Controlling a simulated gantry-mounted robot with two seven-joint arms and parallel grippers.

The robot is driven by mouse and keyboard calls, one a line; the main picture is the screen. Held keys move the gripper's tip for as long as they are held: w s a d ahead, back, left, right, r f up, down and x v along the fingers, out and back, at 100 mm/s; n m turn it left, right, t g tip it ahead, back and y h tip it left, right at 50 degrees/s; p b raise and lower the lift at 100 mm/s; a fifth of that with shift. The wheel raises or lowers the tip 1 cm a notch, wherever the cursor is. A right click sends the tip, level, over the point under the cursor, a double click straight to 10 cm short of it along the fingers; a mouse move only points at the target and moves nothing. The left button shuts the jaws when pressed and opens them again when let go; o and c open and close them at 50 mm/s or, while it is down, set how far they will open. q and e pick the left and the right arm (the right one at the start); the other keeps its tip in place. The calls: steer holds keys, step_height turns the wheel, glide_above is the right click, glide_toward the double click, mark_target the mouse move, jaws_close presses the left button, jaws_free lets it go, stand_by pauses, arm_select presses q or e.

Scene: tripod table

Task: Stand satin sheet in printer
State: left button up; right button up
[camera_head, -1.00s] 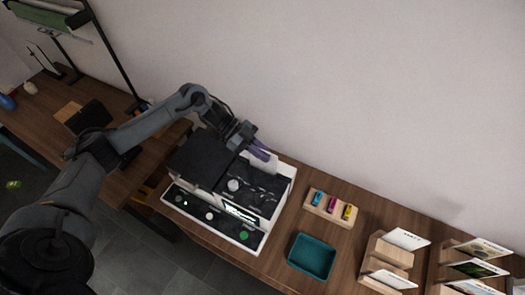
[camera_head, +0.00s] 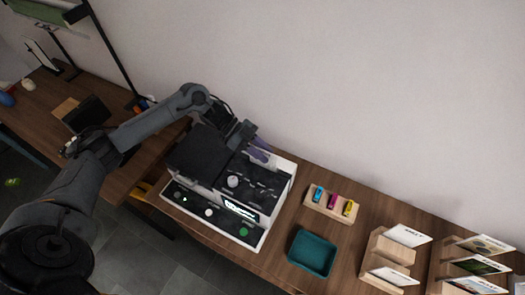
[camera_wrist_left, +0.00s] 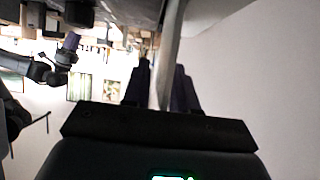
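The printer (camera_head: 258,190) is a white box with a dark top, a lit screen and a green button, standing on the wooden table in the head view. My left gripper (camera_head: 260,149) is over its back edge, purple fingertips spread a little apart. In the left wrist view, a thin pale sheet (camera_wrist_left: 171,45) stands edge-on between the fingers of my left gripper (camera_wrist_left: 161,85); contact with them is unclear. In the head view the sheet is hard to make out. My right gripper (camera_wrist_left: 70,42) seems to show small at the left of the wrist view; its opening is unclear.
A wooden block with blue, pink and yellow items (camera_head: 331,204) and a teal tray (camera_head: 312,254) stand right of the printer. Wooden racks with printed cards (camera_head: 408,236) are further right. A plain wall runs behind the table.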

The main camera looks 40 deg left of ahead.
arm_select(q)
steer(key=shift+o, duration=0.9)
steer(key=shift+a, duration=0.1)
steer(key=b+v, duration=0.1)
steer(key=v, duration=0.9)
steer(key=shift+a+r, duration=0.15)
steer(key=shift+a, duration=0.1)
steer(key=shift+s+r, duration=0.1)
step_height(320, 180, up, 9)
steer(key=p, duration=0.8)
